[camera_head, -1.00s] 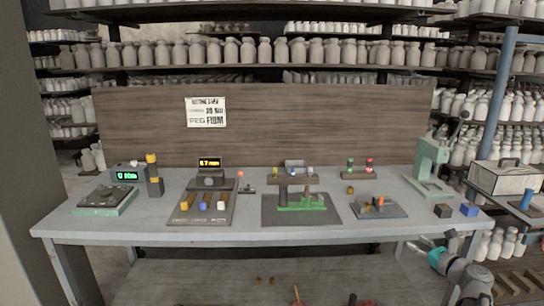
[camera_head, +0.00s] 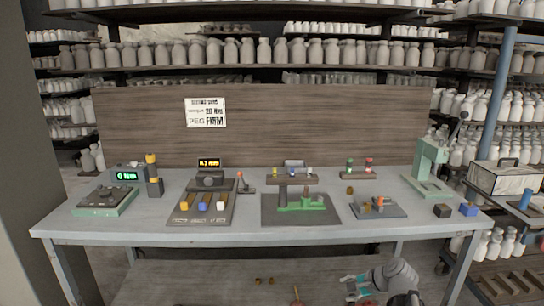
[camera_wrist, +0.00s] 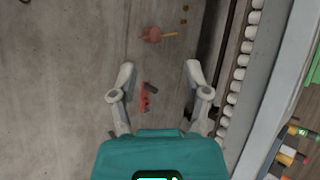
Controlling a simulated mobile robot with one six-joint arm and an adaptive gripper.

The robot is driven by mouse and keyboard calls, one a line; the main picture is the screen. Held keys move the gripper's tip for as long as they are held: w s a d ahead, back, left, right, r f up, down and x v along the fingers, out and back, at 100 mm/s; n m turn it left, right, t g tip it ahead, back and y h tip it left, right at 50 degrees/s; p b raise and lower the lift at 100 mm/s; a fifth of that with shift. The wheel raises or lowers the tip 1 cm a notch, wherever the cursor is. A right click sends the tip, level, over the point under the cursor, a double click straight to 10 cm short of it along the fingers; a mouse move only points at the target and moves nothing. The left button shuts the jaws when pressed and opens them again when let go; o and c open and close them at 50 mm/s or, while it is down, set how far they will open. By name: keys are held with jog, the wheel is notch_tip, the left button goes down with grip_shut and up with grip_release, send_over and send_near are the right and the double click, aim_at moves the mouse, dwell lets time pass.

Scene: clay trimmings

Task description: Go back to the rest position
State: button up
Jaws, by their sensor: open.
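My gripper (camera_head: 352,286) is low in front of the workbench, below the level of its top, at the lower right of the head view. In the wrist view my gripper (camera_wrist: 158,80) has its two fingers wide apart with nothing between them. Beyond the fingers, a small red and dark object (camera_wrist: 146,98) lies on the grey concrete surface below, and a pinkish object with a tan stick (camera_wrist: 156,35) lies farther off.
The workbench (camera_head: 140,229) bears a dial device (camera_head: 108,200), a slider panel (camera_head: 200,216), a green fixture (camera_head: 302,204) and a green press (camera_head: 430,168). Shelves of white jars stand behind.

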jog(key=s+a+f+n+g+h, duration=0.2)
jog(key=s+a+n+g+h, duration=0.1)
jog(key=s+n, duration=0.3)
jog(key=s+a+f+n+g+h, duration=0.3)
jog(key=s+n+h, duration=0.1)
jog(key=n, duration=0.3)
notch_tip(320, 180, up, 18)
jog(key=p, duration=1.8)
jog(key=shift+r+p, duration=0.25)
jog(key=shift+p, duration=0.15)
jog(key=shift+a, duration=0.1)
